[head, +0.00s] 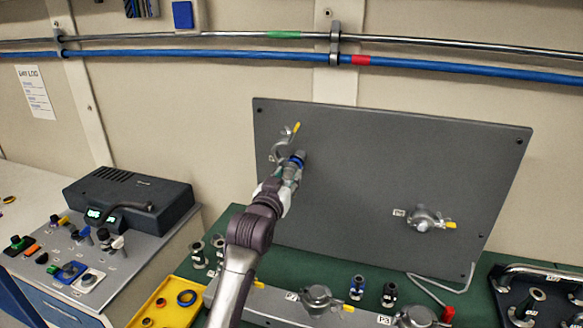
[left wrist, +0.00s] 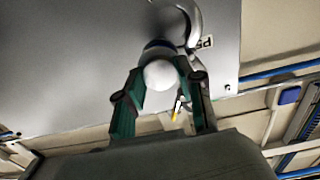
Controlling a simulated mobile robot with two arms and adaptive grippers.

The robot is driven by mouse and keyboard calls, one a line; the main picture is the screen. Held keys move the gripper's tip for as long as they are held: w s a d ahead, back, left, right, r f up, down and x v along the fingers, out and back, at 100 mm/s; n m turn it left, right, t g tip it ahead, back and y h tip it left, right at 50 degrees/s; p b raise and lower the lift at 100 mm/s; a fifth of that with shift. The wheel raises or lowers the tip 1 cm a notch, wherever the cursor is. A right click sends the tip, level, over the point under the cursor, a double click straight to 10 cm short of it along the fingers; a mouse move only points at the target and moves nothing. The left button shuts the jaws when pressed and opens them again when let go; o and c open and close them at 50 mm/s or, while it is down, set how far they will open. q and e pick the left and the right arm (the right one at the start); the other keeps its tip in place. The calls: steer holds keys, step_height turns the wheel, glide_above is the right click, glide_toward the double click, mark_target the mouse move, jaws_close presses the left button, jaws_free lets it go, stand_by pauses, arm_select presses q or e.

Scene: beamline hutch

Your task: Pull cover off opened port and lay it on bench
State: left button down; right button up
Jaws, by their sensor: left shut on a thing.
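A grey upright panel (head: 390,170) carries a port at its upper left, with a metal clamp (head: 279,150) and a yellow lever (head: 295,129). My left gripper (head: 291,172) is in front of this port, shut on the cover (head: 297,159), which shows a blue edge. In the left wrist view the cover's pale round knob (left wrist: 160,74) sits between my fingers (left wrist: 160,88), and the clamp loops beside it near the P5 label (left wrist: 204,43). I cannot tell whether the cover touches the port. The green bench (head: 245,222) lies below. My right gripper is out of view.
A second clamped port (head: 425,218) is at the panel's lower right. A grey rail (head: 262,305) with clamped fittings, a yellow tray (head: 175,305), small dark fittings (head: 357,288) and a black tray (head: 500,285) crowd the bench. A control console (head: 130,198) stands left.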

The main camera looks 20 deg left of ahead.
arm_select(q)
steer(key=shift+s, duration=0.1)
steer(key=shift+s+r+p, duration=0.1)
steer(key=shift+s+p, duration=0.6)
steer(key=shift+s, duration=0.4)
steer(key=shift+s+a+p, duration=0.1)
steer(key=shift+s+p, duration=0.45)
steer(key=shift+s, duration=0.75)
